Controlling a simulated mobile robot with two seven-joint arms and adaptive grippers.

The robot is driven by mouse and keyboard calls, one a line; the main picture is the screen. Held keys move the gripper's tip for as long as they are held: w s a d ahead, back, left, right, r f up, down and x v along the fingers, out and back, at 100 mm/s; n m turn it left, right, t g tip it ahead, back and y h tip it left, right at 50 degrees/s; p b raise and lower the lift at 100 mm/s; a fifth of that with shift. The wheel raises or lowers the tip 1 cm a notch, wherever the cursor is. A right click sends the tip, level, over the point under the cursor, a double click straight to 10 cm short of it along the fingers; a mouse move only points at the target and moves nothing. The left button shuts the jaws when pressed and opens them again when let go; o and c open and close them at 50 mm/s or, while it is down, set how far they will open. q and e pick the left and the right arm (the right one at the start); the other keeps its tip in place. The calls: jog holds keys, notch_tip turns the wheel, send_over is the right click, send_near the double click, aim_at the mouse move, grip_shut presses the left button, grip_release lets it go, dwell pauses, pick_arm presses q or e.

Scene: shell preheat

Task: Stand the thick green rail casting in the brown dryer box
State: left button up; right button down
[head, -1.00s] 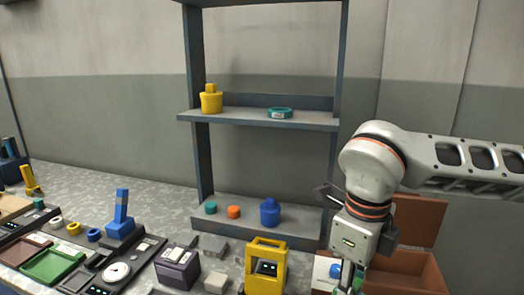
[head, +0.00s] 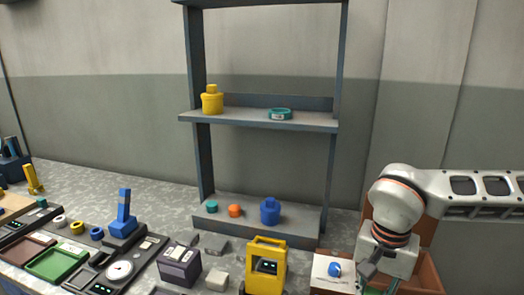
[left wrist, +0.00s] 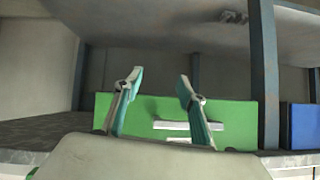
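The brown dryer box (head: 430,272) stands open at the lower right of the head view, its lid (head: 424,232) raised behind my right arm. My right gripper (head: 376,287) points down at its left side, beside a white block with a blue knob. The lower picture edge cuts off its fingers, and whether they hold anything is unclear. I cannot make out the thick green rail casting. My left gripper (left wrist: 160,85) is out of the head view; in the left wrist view its teal-padded fingers are apart with nothing between them.
In the left wrist view a green panel with a handle (left wrist: 190,126) lies beyond the fingers, a blue panel (left wrist: 303,125) to its right. In the head view, a white block with a blue knob (head: 334,270), a yellow frame (head: 265,268) and a shelf (head: 258,121) stand nearby.

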jog(key=n, duration=0.1)
jog(key=d+f+n, duration=0.1)
jog(key=n, duration=0.1)
jog(key=shift+d, duration=0.1)
jog(key=n, duration=0.2)
jog(key=d+f+n, duration=0.1)
jog(key=shift+f+n, duration=0.1)
jog(key=shift+n, duration=0.3)
jog(key=w+d+r+n+p, duration=0.5)
jog(key=r+n, duration=0.6)
jog(key=n, duration=0.6)
jog(key=w+d+r+n+p, duration=0.3)
jog(key=w+d+r+n, duration=0.45)
jog(key=n, duration=0.85)
notch_tip(320, 180, down, 17)
jog(key=a+p, duration=0.1)
jog(key=shift+w+a+f, duration=0.15)
jog(key=shift+a+f, duration=0.05)
jog(key=shift+a, duration=0.15)
